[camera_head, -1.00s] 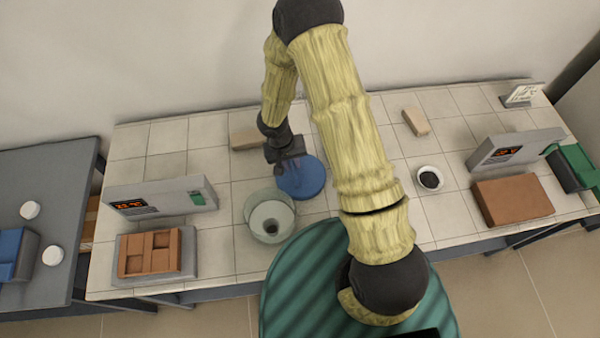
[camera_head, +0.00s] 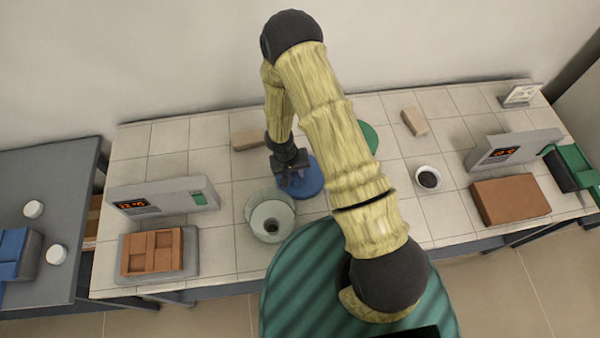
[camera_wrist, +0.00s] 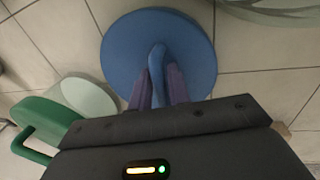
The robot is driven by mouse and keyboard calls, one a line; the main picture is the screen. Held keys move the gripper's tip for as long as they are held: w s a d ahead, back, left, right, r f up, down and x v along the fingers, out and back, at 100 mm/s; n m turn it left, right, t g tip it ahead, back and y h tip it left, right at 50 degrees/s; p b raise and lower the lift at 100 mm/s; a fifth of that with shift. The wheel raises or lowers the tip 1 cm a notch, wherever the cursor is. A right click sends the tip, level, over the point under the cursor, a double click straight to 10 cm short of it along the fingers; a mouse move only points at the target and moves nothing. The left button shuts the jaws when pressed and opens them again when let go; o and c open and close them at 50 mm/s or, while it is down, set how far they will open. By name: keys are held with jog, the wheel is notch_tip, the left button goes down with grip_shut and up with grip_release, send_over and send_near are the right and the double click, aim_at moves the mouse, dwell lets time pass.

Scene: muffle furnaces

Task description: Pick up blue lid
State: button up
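The blue lid (camera_head: 312,183) lies on the tiled table, right of a glass container. In the wrist view the blue lid (camera_wrist: 120,50) is a round disc with a raised handle (camera_wrist: 157,62). My gripper (camera_head: 290,178) is over the lid and hides part of it in the head view. In the wrist view my gripper (camera_wrist: 160,85) has its two purple fingers on either side of the handle. The fingers look apart, and contact with the handle is not clear.
A glass container (camera_head: 256,230) with a pale funnel-like piece stands close beside the lid. A green lid (camera_head: 370,138) is partly behind my arm. A tan block (camera_head: 247,140) lies behind the lid. A white bowl (camera_head: 428,178) with dark contents stands to the right.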

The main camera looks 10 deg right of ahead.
dwell(0.4)
grip_shut()
jog(key=shift+r, duration=0.1)
notch_tip(320, 180, up, 18)
jog(key=shift+b, duration=0.4)
dwell(0.7)
